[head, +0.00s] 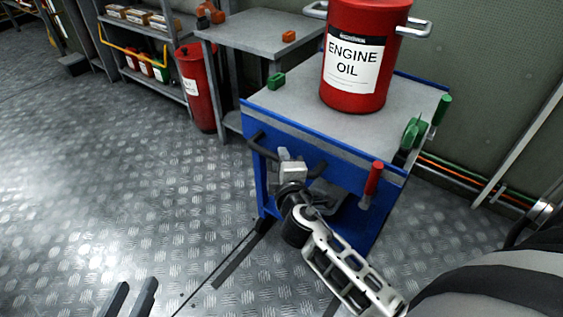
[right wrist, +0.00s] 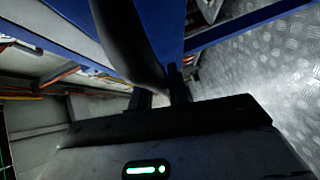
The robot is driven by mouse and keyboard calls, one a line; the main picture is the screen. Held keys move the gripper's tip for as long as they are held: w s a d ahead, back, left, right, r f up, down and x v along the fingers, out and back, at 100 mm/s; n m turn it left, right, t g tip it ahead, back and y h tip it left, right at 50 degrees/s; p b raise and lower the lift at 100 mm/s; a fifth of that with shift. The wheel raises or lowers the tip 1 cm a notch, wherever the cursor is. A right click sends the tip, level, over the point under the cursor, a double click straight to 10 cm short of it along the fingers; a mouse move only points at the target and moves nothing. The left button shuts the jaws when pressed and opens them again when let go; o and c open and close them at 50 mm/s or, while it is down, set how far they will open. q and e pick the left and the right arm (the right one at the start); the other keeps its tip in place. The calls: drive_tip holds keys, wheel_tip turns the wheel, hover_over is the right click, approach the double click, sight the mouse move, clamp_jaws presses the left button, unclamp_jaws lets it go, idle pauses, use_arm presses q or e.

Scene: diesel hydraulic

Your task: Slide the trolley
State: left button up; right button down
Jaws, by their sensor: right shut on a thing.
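The blue trolley (head: 285,118) with a grey top stands right of centre in the head view. Its black handle (head: 257,139) sticks out from the near side. My right gripper (head: 288,163) is shut on the handle; the grip itself is partly hidden by my wrist. In the right wrist view, the dark handle (right wrist: 128,50) runs down to my right gripper's fingers (right wrist: 160,100), with blue trolley frame behind. My left gripper (head: 130,298) is at the bottom left of the head view, open and empty above the floor, away from the trolley.
A grey table (head: 262,32), a red cylinder (head: 197,88) and a shelf (head: 150,80) stand behind left. The floor at left is clear.

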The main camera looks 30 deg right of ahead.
use_arm(q)
drive_tip(key=shift+w+r, duration=0.15)
drive_tip(key=shift+r, duration=0.15)
use_arm(e)
drive_tip(key=c, duration=1.3)
unclamp_jaws()
